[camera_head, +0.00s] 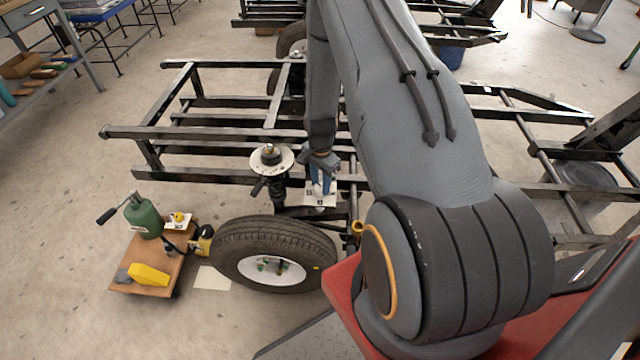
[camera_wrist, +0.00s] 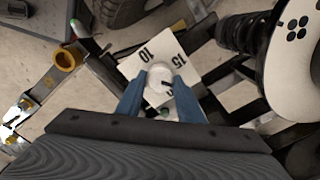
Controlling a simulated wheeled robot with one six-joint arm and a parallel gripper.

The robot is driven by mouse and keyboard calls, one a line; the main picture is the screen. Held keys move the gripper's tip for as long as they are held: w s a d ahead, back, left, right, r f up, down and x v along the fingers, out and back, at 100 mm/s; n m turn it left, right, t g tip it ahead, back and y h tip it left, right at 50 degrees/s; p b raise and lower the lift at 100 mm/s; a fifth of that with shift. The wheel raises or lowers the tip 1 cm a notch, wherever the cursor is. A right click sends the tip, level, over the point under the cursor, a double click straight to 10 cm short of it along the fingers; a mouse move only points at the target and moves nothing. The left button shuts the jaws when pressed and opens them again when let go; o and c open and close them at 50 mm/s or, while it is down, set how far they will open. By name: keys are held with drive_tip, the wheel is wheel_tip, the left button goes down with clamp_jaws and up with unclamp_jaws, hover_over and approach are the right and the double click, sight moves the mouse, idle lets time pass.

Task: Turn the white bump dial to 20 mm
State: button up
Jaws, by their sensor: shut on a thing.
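The white bump dial (camera_wrist: 159,76) is a round knob on a white square plate (camera_wrist: 137,62) in the wrist view. The numbers 10 and 15 show on the plate, and a dark mark shows on the knob. Part of the plate is hidden by the knob and fingers, so I cannot tell the exact setting. My gripper (camera_wrist: 160,90) has its blue fingers on both sides of the knob and is shut on it. In the head view my gripper (camera_head: 321,186) is at the plate (camera_head: 312,201), which is mounted by the frame behind the wheel.
A black spring strut with a white round top (camera_head: 271,159) stands just left of my gripper. A tyre (camera_head: 232,240) is in front. A brass-coloured ring (camera_wrist: 65,60) sits left of the plate. A wooden board (camera_head: 160,268) with a green cylinder (camera_head: 144,217) lies at left.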

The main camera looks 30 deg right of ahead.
sight(320, 186)
drive_tip(key=m, duration=0.7)
drive_tip(key=shift+w+r+b, duration=0.1)
drive_tip(key=shift+w+b, duration=0.15)
drive_tip(key=shift+b, duration=0.1)
idle(0.4)
drive_tip(key=o, duration=1.1)
drive_tip(key=shift+a, duration=0.15)
drive_tip(key=shift+s, duration=0.1)
drive_tip(key=shift+r, duration=3.85)
